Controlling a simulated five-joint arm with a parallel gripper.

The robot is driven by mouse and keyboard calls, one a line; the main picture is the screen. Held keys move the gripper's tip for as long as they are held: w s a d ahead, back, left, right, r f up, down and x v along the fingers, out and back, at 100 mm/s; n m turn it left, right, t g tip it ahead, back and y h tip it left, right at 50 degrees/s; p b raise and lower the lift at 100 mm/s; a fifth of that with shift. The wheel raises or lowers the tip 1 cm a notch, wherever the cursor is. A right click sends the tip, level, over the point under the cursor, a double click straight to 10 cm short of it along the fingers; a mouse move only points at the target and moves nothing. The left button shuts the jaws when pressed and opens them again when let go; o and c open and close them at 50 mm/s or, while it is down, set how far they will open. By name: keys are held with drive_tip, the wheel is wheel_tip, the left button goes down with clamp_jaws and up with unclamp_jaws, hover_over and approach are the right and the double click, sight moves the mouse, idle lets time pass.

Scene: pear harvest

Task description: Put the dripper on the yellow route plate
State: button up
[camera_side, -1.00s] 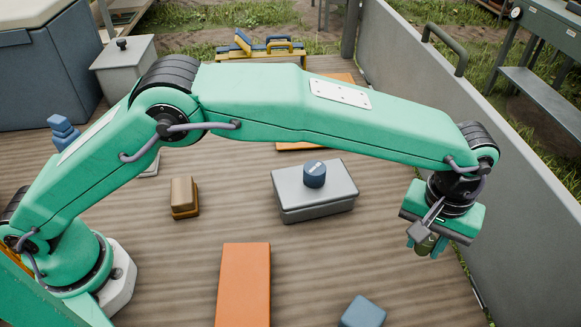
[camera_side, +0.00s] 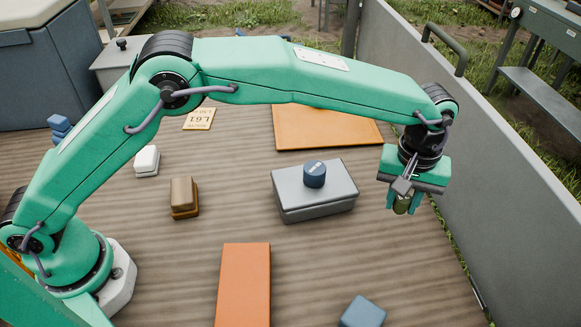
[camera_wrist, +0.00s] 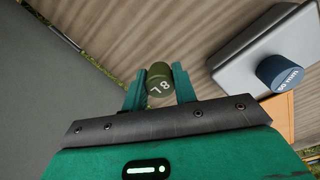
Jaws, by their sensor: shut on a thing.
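My gripper (camera_side: 403,198) is shut on the dripper (camera_side: 402,206), a small olive-green cylinder, and holds it above the deck at the right, near the grey side wall. In the wrist view the dripper (camera_wrist: 160,76) sits between the two green fingers, with "8 L" in white on it. The yellow route plate (camera_side: 198,118), pale yellow and marked "L61", lies flat on the deck at the back left, far from my gripper. It is not in the wrist view.
A grey box (camera_side: 318,205) with a blue cylinder (camera_side: 314,174) on top stands mid-deck. An orange panel (camera_side: 325,127) lies behind it and an orange block (camera_side: 243,285) in front. A brown block (camera_side: 184,197) and white block (camera_side: 146,160) stand left. A grey wall (camera_side: 500,190) bounds the right.

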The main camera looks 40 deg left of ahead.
drive_tip(key=w+a+n, duration=0.4)
drive_tip(key=w+a, duration=0.1)
drive_tip(key=a, duration=0.9)
drive_tip(key=w+a+n, duration=0.4)
drive_tip(key=a+n, duration=0.1)
drive_tip(key=a, duration=0.8)
drive_tip(key=s+a+n, duration=0.2)
drive_tip(key=a+n, duration=0.2)
drive_tip(key=a, duration=0.9)
drive_tip(key=s+a+n, duration=0.3)
drive_tip(key=a+n, duration=0.1)
drive_tip(key=a, duration=1)
drive_tip(key=shift+s+a+r+n, duration=0.3)
drive_tip(key=shift+n, duration=0.1)
hover_over(200, 118)
wheel_tip(200, 118, down, 7)
drive_tip(key=shift+a, duration=0.15)
drive_tip(key=shift+f, duration=2)
drive_tip(key=shift+f, duration=0.1)
